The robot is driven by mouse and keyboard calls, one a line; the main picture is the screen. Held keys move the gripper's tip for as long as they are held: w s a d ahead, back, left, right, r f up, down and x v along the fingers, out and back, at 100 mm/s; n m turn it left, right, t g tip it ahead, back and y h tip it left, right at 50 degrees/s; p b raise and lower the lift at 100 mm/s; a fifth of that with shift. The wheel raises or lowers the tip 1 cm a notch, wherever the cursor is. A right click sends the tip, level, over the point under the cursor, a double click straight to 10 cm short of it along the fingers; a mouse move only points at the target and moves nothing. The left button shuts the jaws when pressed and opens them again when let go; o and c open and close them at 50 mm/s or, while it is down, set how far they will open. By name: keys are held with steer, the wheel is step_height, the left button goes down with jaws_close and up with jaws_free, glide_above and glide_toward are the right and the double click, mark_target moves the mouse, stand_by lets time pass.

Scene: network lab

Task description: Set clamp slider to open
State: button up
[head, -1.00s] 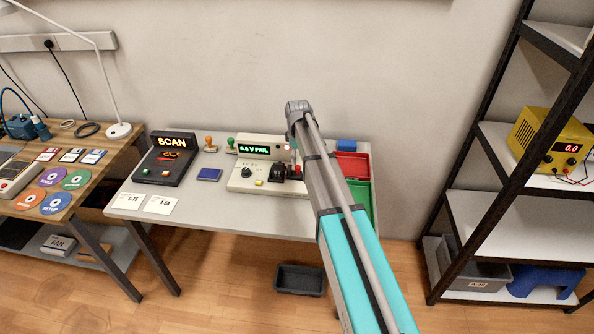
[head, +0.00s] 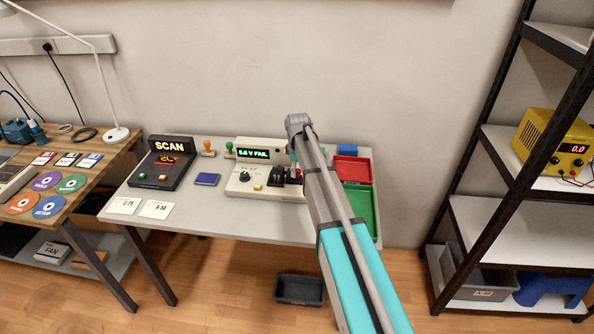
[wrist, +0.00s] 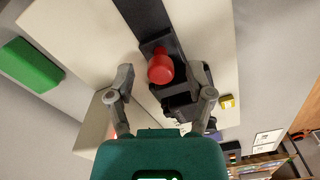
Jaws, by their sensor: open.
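The tester (head: 243,188) is a cream console on the grey table, with a green display that looks like "5.6 V FAIL", a dark dial, a yellow button and a black cradle (head: 277,176). In the wrist view a round red knob (wrist: 160,68), apparently the clamp slider's handle, sits on a black track (wrist: 152,22). My gripper (wrist: 163,84) is open, with one finger to each side of the red knob in the picture. Neither finger visibly touches it. In the head view my arm hides most of the gripper and the right end of the tester.
A black SCAN device (head: 163,168) stands left on the table, with a dark blue box (head: 207,180) and two stamps near the tester. Red (head: 352,169) and green (head: 362,210) trays lie to the right, with a blue block (head: 347,150) behind.

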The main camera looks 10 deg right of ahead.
jaws_close()
steer(key=shift+d, duration=0.1)
steer(key=shift+s+d, duration=0.2)
steer(key=shift+d, duration=0.4)
steer(key=shift+s+d, duration=0.2)
steer(key=shift+d, duration=0.4)
jaws_free()
steer(key=shift+d, duration=0.1)
